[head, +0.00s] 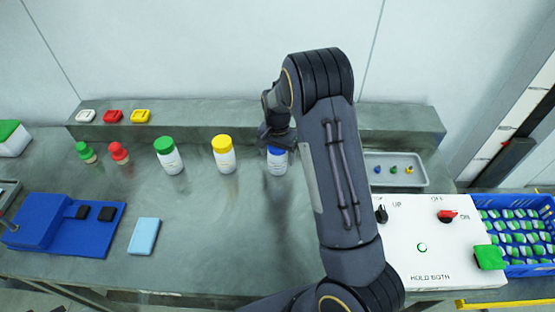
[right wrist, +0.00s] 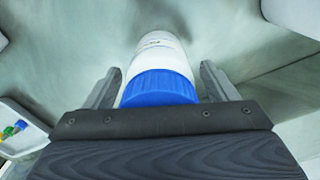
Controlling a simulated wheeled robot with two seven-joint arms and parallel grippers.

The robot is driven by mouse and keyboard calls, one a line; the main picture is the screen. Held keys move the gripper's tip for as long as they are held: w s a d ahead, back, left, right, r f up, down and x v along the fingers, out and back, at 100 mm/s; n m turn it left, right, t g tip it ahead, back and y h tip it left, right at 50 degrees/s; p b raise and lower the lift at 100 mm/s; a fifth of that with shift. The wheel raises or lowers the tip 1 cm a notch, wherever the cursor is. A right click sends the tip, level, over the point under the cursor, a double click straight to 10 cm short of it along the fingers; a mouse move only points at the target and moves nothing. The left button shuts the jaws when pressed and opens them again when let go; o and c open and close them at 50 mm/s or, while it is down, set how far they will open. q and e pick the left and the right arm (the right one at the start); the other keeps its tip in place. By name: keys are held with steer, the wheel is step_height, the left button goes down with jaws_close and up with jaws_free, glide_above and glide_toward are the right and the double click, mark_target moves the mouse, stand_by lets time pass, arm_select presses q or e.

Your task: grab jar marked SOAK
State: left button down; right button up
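A white jar with a blue lid (head: 277,160) stands on the grey bench, partly hidden by my right arm. Its blue lid (right wrist: 158,88) also shows in the right wrist view, between the two fingers of my right gripper (right wrist: 160,85). The fingers are apart, with a gap on each side of the lid. In the head view my right gripper (head: 276,138) is over this jar. A green-lidded jar (head: 171,160) and a yellow-lidded jar (head: 225,158) stand to the left. I cannot read any jar's marking. My left gripper is not in view.
Green and red small bottles (head: 119,153) stand further left. A light blue block (head: 144,236) and a blue fixture (head: 60,222) lie at front left. A white control panel (head: 440,265), a tray (head: 415,163) and a blue crate (head: 516,270) are at right. A raised ledge (head: 200,112) runs behind.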

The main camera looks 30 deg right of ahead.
steer(key=c, duration=1.1)
steer(key=shift+o, duration=0.2)
steer(key=shift+r, duration=0.1)
